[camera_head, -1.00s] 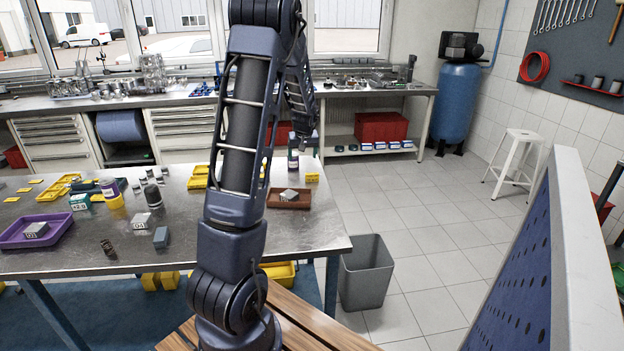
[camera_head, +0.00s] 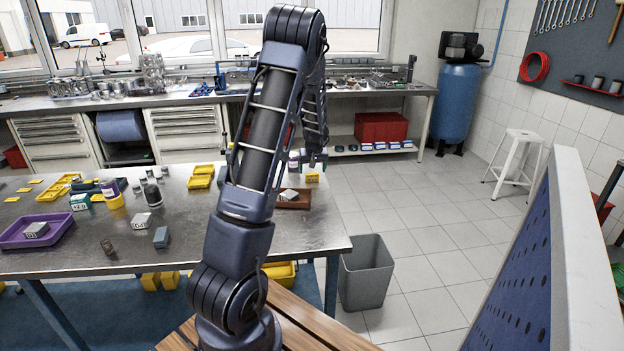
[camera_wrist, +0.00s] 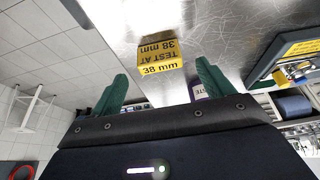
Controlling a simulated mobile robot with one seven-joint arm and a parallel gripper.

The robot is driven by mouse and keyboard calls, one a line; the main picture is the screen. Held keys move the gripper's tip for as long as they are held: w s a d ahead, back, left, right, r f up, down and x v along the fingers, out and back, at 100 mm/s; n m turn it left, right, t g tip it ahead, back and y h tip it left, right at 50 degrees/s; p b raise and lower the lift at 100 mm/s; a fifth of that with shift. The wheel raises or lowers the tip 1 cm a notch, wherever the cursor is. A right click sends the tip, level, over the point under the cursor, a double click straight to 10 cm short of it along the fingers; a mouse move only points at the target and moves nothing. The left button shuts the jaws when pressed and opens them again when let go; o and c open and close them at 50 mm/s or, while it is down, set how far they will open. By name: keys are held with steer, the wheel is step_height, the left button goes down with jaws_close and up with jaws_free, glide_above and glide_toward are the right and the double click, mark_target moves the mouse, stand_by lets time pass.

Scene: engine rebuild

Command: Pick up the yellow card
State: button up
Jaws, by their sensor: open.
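The yellow card (camera_head: 312,177) stands near the right end of the metal table, just behind the brown tray. In the wrist view the yellow card (camera_wrist: 161,55) shows black lettering with "TEST AT" and "38 mm", and sits ahead of and roughly between my fingertips. My gripper (camera_head: 314,160) is just above the card in the head view. In the wrist view my gripper (camera_wrist: 160,82) has two green fingers spread wide apart with nothing between them. The card appears apart from both fingers.
The brown tray (camera_head: 302,205) holds a grey block. A white and purple container (camera_head: 293,160) stands close left of the card; part of it also shows beside the right finger in the wrist view (camera_wrist: 198,91). Yellow trays (camera_head: 202,176) lie farther left. The table's right edge is near.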

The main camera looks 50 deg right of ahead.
mark_target(312, 174)
steer(key=x, duration=0.4)
steer(key=shift+f, duration=0.2)
steer(key=shift+c, duration=0.4)
steer(key=c, duration=1)
steer(key=shift+r, duration=0.1)
